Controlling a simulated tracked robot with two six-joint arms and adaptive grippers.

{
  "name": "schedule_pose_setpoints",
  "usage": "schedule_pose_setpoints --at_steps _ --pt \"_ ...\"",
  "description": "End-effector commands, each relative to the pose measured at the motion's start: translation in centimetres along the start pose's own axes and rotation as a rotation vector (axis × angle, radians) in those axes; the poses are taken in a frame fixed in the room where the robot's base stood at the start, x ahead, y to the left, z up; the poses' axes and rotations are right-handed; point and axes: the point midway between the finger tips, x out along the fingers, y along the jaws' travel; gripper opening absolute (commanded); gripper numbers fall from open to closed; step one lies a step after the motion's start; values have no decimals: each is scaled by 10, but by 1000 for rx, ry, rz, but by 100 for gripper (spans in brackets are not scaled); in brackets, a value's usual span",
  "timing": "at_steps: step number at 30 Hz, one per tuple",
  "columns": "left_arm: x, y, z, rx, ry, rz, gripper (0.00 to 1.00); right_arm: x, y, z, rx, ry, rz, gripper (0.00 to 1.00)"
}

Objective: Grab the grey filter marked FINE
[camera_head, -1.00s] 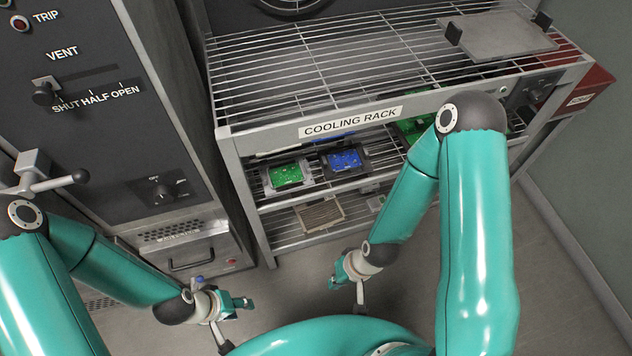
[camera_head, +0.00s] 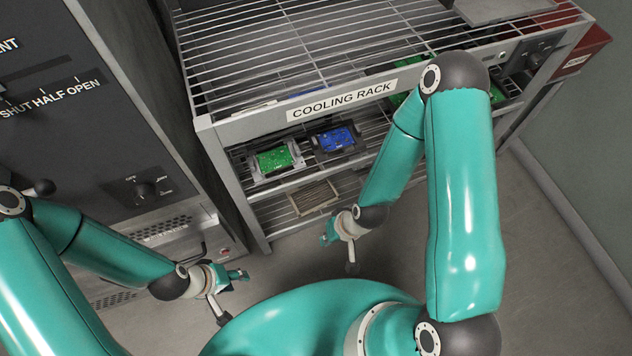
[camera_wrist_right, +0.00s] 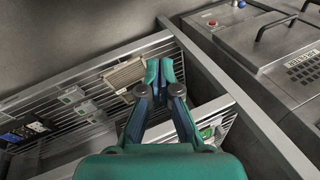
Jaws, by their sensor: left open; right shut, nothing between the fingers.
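A pleated filter (camera_head: 314,197) in a pale frame lies on the lower shelf of the cooling rack. It also shows in the right wrist view (camera_wrist_right: 126,74), just left of my fingertips. Its colour looks grey-beige, and no FINE marking is legible. My right gripper (camera_head: 328,234) is shut and empty, in front of the rack's lower shelf and to the right of the filter in the head view. Its closed fingers (camera_wrist_right: 160,72) appear beside the filter in the wrist view, apart from it or touching, I cannot tell. My left gripper (camera_head: 240,275) is open and empty, low before the grey cabinet.
The cooling rack (camera_head: 232,128) has wire shelves and metal posts. A green board (camera_head: 273,159) and a blue board (camera_head: 336,138) sit on the shelf above the filter. Small pale boxes (camera_wrist_right: 74,95) lie near the filter. A red box (camera_head: 580,50) is at right. Floor is clear in front.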

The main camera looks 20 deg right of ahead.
Motion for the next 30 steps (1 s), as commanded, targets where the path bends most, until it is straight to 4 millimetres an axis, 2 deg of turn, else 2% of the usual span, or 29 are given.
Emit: schedule_pose_setpoints --at_steps 1,6,9,15,18,22,25,30 --pt "29 -10 0 0 -1 0 41 33 13 -9 -13 42 -1 0" --pt "93 -33 0 0 -1 0 41 109 45 -54 -90 240 3 0" --pt "132 -48 0 -1 -1 0 41 152 66 -83 -142 373 13 0" --pt "207 -75 -1 0 -1 0 41 223 106 -135 -237 639 54 0" --pt "242 -87 -1 0 -1 0 41 252 126 -156 -279 767 83 0" --pt "278 -100 -1 0 -1 0 41 276 146 -176 -322 909 122 0" --pt "296 -107 -2 0 0 0 41 287 158 -186 -344 989 148 0" --pt "310 -112 -2 0 0 0 41 292 166 -195 -365 1064 174 0"
